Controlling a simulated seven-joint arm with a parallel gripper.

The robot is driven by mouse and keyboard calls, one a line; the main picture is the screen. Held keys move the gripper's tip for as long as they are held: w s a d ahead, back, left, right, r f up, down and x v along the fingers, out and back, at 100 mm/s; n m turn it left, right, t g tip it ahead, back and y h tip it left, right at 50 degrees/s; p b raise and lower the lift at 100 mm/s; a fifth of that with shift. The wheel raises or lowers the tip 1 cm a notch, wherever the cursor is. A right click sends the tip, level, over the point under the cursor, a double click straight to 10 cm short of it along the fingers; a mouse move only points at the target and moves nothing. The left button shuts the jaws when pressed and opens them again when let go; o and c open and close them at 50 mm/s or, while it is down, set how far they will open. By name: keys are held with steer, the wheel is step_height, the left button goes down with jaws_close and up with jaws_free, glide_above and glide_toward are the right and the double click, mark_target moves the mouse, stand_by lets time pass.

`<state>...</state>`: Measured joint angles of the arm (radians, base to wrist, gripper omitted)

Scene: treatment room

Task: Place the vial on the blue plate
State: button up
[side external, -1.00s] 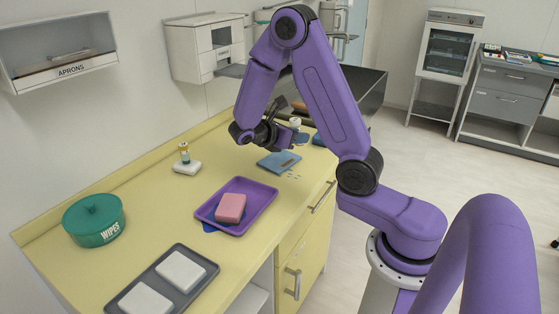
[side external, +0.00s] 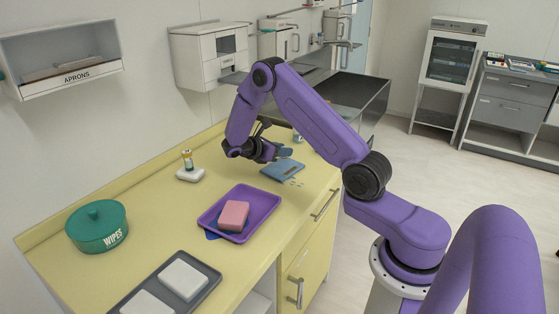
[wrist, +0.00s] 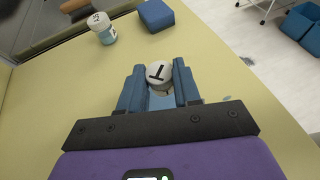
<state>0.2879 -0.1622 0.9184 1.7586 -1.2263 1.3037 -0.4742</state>
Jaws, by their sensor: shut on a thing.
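My gripper (wrist: 160,88) is shut on a small round vial with a white top marked with a dark "T" (wrist: 158,72), seen from above in the wrist view. In the side view my gripper (side external: 281,154) is low over the counter, just behind a flat blue slab (side external: 283,172); the held vial cannot be made out there. A small blue edge (side external: 211,236) shows under the purple tray (side external: 262,213); I cannot tell whether it or the slab is the blue plate. Another small bottle with a yellow band (side external: 187,160) stands on a white block (side external: 190,175).
A pink block (side external: 234,215) lies in the purple tray. A green wipes tub (side external: 97,226) and a grey tray with white pads (side external: 183,276) are nearer. A white-lidded jar (wrist: 103,27) and a blue box (wrist: 155,14) stand beyond my gripper.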

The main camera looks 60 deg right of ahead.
mark_target(280, 169)
steer(key=shift+w+d+f, duration=0.2)
steer(key=shift+w+f, duration=0.05)
steer(key=shift+f, duration=0.15)
steer(key=shift+w+f, duration=0.15)
steer(key=shift+f, duration=0.75)
steer(key=shift+w+f, duration=0.1)
steer(key=shift+f, duration=0.8)
steer(key=shift+f, duration=0.15)
steer(key=o, duration=1)
